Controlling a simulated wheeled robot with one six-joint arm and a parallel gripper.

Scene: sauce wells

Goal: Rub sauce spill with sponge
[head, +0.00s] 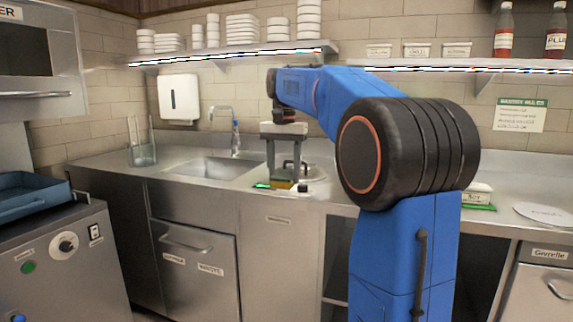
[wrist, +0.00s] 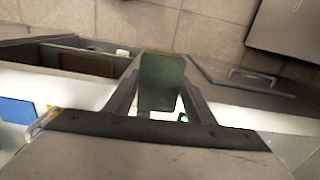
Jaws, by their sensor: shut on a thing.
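My gripper (head: 286,172) is low over the steel counter, just right of the sink. It is shut on the sponge, which shows as a small yellow block (head: 281,184) between the fingertips in the head view. In the wrist view the sponge (wrist: 160,82) shows its dark green face, held between the two fingers of my gripper (wrist: 160,95). I cannot tell whether the sponge touches the counter. No sauce spill can be made out; the gripper and sponge hide part of the counter there.
The sink (head: 212,168) and its tap (head: 235,135) are left of the gripper. A glass holder (head: 142,153) stands far left. Shelves (head: 235,53) hang above. A white disc (head: 545,214) lies at the far right.

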